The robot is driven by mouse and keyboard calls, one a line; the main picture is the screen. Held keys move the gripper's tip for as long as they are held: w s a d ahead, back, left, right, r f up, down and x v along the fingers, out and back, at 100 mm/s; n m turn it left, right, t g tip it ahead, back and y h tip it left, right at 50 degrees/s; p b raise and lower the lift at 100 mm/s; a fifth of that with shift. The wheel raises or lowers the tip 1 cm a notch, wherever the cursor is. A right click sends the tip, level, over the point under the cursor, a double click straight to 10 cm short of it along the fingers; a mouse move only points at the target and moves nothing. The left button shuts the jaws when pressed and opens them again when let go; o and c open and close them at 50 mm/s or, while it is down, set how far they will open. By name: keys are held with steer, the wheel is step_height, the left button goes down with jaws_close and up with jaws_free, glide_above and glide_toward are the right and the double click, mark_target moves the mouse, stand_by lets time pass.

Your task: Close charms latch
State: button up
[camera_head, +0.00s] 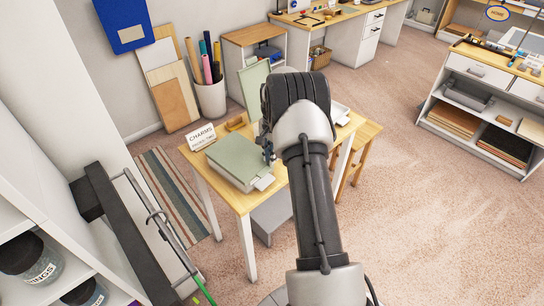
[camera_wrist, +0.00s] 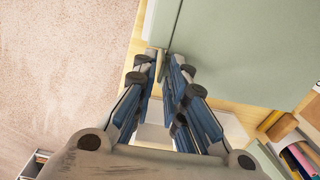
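A pale green flat case (camera_head: 235,160) lies on the wooden table, its lid looking shut. A white sign reading CHARMS (camera_head: 201,137) stands behind it. A small pale tab (camera_head: 264,182) sticks out at its near right corner; I cannot tell if this is the latch. My gripper (camera_head: 268,155) is at the case's right side. In the wrist view the fingers (camera_wrist: 164,58) are a little apart, with their tips at the edge of the green case (camera_wrist: 240,45). A thin greyish piece shows between the tips; I cannot tell whether they touch it.
An upright green panel (camera_head: 254,90) stands behind my arm. A bin of coloured rolls (camera_head: 210,98) stands behind the table. A dark rail with a bar is at left; open carpet is at right.

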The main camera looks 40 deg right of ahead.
step_height(320, 180, up, 11)
steer(key=shift+s, duration=0.2)
steer(key=shift+r, duration=0.1)
stand_by(0.5)
